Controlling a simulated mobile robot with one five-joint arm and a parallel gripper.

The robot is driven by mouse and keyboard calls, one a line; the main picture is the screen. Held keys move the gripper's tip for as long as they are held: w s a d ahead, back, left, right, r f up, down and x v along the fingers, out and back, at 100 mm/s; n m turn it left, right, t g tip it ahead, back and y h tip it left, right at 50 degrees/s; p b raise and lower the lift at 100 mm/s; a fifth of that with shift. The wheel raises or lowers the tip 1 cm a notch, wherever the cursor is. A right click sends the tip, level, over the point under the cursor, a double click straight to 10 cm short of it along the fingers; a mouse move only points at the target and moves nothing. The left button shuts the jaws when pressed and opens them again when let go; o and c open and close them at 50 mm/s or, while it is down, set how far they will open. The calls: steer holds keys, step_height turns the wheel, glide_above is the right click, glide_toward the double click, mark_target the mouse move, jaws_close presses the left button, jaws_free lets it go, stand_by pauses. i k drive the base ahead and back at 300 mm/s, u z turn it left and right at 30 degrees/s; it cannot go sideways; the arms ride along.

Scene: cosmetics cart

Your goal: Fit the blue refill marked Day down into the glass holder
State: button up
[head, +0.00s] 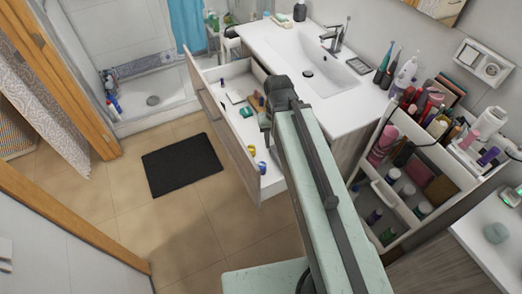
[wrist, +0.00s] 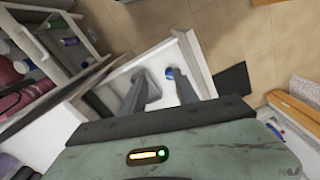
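My gripper (wrist: 162,82) is open in the wrist view, its two fingers spread apart and pointing down toward a white drawer. A small blue and white item (wrist: 169,73) shows just beyond the right fingertip. I cannot tell its depth from the finger or read any mark on it. In the head view a small blue item (head: 262,167) lies at the near end of the open drawer, with a yellow and blue one (head: 251,150) beside it. I cannot tell which is the Day refill. The glass holder cannot be made out for certain. My arm hides the gripper's fingers in the head view.
The open drawer (head: 256,186) juts out from below the white sink counter (head: 268,38). A cart (head: 397,226) crowded with cosmetics stands at the right. A white counter (head: 483,249) with a grey-green round item (head: 496,232) is at lower right. Floor around the dark mat (head: 181,166) is clear.

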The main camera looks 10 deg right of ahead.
mark_target(496, 233)
steer(key=i, duration=0.35)
steer(key=u, duration=3.25)
steer(key=k, duration=0.5)
steer(key=z, duration=0.95)
